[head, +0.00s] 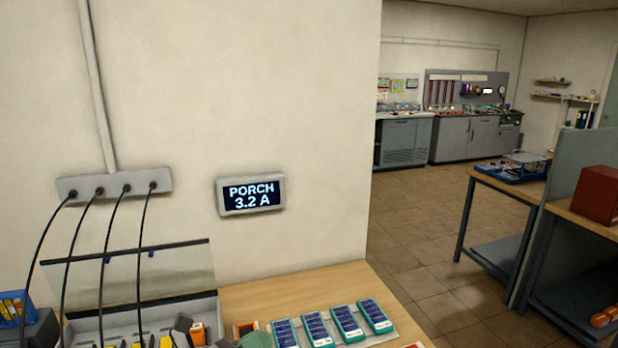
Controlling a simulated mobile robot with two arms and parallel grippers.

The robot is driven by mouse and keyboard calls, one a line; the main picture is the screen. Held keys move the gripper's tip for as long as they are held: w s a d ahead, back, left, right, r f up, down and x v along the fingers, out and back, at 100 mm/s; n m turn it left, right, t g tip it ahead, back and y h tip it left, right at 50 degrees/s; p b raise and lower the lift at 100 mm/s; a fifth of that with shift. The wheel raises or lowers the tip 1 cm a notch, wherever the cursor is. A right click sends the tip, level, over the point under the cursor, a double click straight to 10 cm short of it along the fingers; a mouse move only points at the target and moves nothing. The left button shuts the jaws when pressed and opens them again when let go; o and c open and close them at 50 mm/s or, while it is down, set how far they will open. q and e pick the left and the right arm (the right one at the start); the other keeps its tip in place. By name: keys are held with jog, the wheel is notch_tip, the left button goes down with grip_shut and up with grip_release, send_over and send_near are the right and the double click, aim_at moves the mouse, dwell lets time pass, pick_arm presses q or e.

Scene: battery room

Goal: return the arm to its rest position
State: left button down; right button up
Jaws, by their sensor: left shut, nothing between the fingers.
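My left gripper (183,324) shows only as a small dark grey part at the bottom edge, low in front of the wall. It is shut and holds nothing; most of it and its arm are cut off by the frame. An orange block (198,334) is just to its right in the picture; I cannot tell whether they touch. My right gripper is not in view.
A wooden bench (290,290) carries several blue-and-green battery packs (345,323) in a row. A clear upright panel (175,272) and hanging black cables (110,245) stand at the left. A wall display (251,195) reads "PORCH 3.2 A". Open tiled floor (420,235) lies right.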

pick_arm(q)
jog(key=s+a+f+n+t+y, duration=0.3)
jog(key=n+y, duration=0.4)
jog(key=n, duration=0.6)
jog(key=s+a+f+n+y, duration=0.3)
jog(key=a+n+y, duration=0.35)
jog(key=n, duration=0.65)
jog(key=s+a+f+n+g, duration=0.1)
jog(key=s+f+n+g, duration=0.3)
jog(key=s, duration=0.3)
jog(key=s+a+f+n+g+y, duration=0.1)
jog(key=s+f+n+g, duration=0.25)
jog(key=s, duration=0.35)
jog(key=s+f+n+g, duration=0.3)
jog(key=s+n+g, duration=0.15)
jog(key=s, duration=0.25)
notch_tip(320, 180, down, 33)
jog(key=s+b, duration=0.2)
jog(key=b, duration=0.4)
jog(key=s+a+f+g+b, duration=0.2)
jog(key=s+a+f+b, duration=0.1)
jog(key=s+f, duration=1.2)
notch_tip(320, 180, down, 4)
jog(key=shift+r+b, duration=0.15)
jog(key=shift+b, duration=0.35)
